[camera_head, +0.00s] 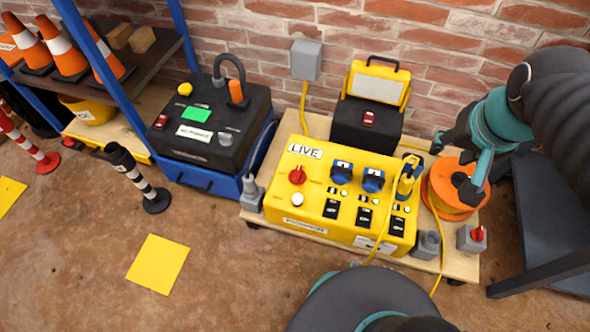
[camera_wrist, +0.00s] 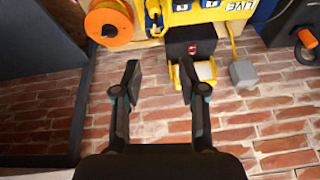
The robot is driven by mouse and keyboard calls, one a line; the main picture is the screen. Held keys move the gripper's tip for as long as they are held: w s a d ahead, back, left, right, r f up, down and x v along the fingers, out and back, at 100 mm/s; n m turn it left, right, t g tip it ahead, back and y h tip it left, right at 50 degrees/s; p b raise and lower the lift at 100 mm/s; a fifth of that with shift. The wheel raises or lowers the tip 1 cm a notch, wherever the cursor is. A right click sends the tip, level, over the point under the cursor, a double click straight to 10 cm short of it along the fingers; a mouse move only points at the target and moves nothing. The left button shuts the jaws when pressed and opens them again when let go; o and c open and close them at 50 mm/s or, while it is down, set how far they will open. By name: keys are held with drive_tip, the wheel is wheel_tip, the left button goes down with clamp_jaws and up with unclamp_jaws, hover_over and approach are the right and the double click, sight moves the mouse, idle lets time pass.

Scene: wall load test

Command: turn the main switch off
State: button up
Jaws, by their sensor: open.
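The yellow power box (camera_head: 309,226) stands on a low wooden pallet. A red rotary knob (camera_head: 297,175) is on its upper left, below a white LIVE label (camera_head: 304,151). I take this knob for the main switch; its exact setting is too small to tell. In the wrist view only an edge of the yellow box (camera_wrist: 190,18) with its label (camera_wrist: 240,6) shows, and the knob is out of frame. My gripper (camera_wrist: 158,82) is open and empty, over the brick wall side. In the head view it is right of the box, above the orange reel, well apart from the knob.
An orange cable reel (camera_head: 455,190) and a small grey box with a red switch (camera_head: 473,239) are at the right. A black-and-blue unit (camera_head: 212,125) is at left. Floor in front is mostly clear.

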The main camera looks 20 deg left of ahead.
drive_tip(key=w+a+f+g+b, duration=0.1)
drive_tip(key=w+a+f, duration=0.3)
drive_tip(key=a, duration=0.3)
drive_tip(key=w+a+f+g, duration=0.1)
drive_tip(key=w+a+f, duration=0.25)
drive_tip(key=a, duration=0.35)
drive_tip(key=n+g+b, duration=0.1)
drive_tip(key=g, duration=0.1)
hover_over(297, 171)
wheel_tip(297, 171, down, 15)
drive_tip(key=shift+h, duration=0.4)
wheel_tip(297, 171, down, 13)
drive_tip(key=shift+f+b, duration=0.1)
drive_tip(key=shift+b, duration=0.75)
clamp_jaws()
